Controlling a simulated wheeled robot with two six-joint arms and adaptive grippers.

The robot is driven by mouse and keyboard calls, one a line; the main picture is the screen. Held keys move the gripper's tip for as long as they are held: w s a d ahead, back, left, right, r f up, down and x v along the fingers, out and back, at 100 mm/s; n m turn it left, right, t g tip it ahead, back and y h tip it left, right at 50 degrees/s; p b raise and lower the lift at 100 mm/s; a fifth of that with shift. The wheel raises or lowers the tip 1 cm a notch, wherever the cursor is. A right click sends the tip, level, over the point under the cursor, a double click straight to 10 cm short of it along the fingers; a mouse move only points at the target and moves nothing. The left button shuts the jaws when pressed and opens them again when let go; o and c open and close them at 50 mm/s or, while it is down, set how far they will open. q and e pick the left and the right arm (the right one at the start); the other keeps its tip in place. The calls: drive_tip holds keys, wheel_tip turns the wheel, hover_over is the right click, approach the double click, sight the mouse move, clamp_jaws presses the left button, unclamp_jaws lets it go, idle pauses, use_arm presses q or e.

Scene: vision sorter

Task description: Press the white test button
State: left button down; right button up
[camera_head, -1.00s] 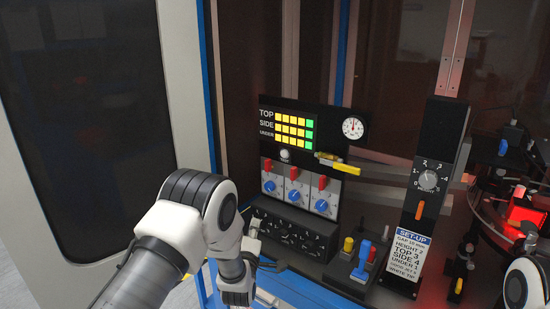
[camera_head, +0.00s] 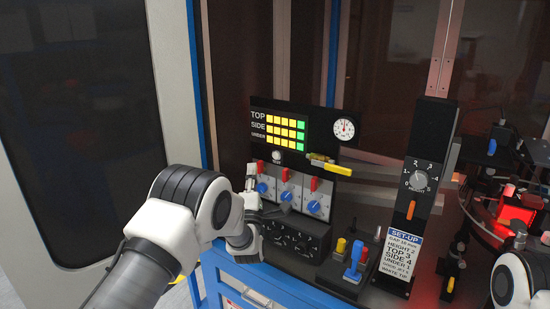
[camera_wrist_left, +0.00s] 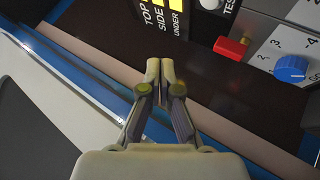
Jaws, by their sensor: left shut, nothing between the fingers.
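The white test button (camera_head: 277,156) is a small round knob on the dark panel, below the yellow and green lights. In the left wrist view its white cap (camera_wrist_left: 210,3) is cut by the top edge, next to the TEST label. My left gripper (camera_head: 252,170) is shut and empty, left of the panel's red switches and lower left of the button, apart from it. In the left wrist view its closed fingertips (camera_wrist_left: 160,66) are over a dark surface. My right gripper is out of view.
Red levers and blue knobs (camera_head: 289,189) lie below the button. A yellow-handled valve (camera_head: 330,166) is to its right. A black dial box (camera_head: 295,238) is lower down. A blue frame post (camera_head: 200,90) stands at the left.

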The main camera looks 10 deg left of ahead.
sight(276, 156)
use_arm(q)
drive_tip(key=w+d+b, duration=0.1)
drive_tip(key=w, duration=0.1)
drive_tip(key=w+b, duration=0.2)
drive_tip(key=w+d+b, duration=0.1)
drive_tip(key=w, duration=0.2)
drive_tip(key=shift+w+d, duration=0.1)
drive_tip(key=shift+d, duration=0.2)
idle(1.0)
drive_tip(key=shift+w+d+f+b, duration=0.15)
drive_tip(key=shift+w+b, duration=0.15)
drive_tip(key=shift+b, duration=0.7)
drive_tip(key=shift+w, duration=0.1)
